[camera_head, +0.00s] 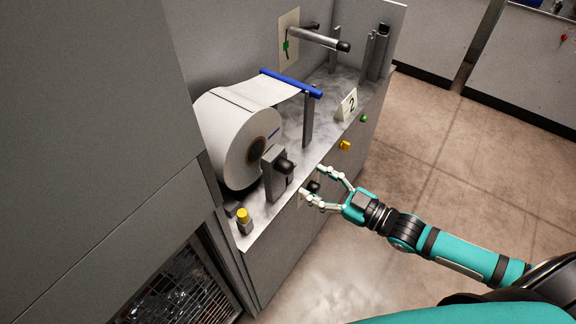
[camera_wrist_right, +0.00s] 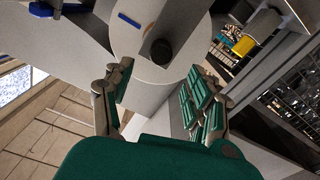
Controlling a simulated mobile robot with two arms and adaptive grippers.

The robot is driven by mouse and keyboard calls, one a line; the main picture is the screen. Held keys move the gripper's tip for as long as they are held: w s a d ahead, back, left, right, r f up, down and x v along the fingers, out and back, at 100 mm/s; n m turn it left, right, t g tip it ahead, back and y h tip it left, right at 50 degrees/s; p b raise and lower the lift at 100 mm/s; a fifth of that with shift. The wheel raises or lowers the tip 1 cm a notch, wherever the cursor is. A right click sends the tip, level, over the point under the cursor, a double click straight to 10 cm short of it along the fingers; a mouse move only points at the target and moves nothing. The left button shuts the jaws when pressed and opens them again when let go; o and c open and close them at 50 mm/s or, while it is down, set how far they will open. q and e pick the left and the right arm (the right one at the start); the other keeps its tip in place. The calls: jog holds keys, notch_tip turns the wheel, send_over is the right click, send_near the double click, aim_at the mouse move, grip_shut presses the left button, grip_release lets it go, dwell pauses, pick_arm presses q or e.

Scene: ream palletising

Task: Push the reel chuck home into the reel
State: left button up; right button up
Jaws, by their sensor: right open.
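A large white paper reel (camera_head: 228,143) stands on the grey worktop with its brown core facing my right arm. In front of the core is a grey block with a black round knob, which I take for the reel chuck (camera_head: 285,166). How deep it sits in the core cannot be told. My right gripper (camera_head: 311,180) is open and empty, fingers pointing at the cabinet's front edge, to the right of and apart from the chuck. In the right wrist view, the chuck's dark round end (camera_wrist_right: 161,51) shows beyond the open fingers (camera_wrist_right: 160,67), before the reel (camera_wrist_right: 128,40). My left gripper is not seen.
A blue bar (camera_head: 291,83) on a post carries the paper web. A yellow-capped post (camera_head: 243,217) stands at the worktop's near corner. A number 2 sign (camera_head: 348,104) and a yellow button (camera_head: 345,145) are farther along. The floor (camera_head: 440,150) at right is clear.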

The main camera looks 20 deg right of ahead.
aim_at(290, 169)
jog(key=x, duration=0.8)
jog(key=shift+w+a+p, duration=0.15)
jog(key=shift+p, duration=0.25)
grip_shut()
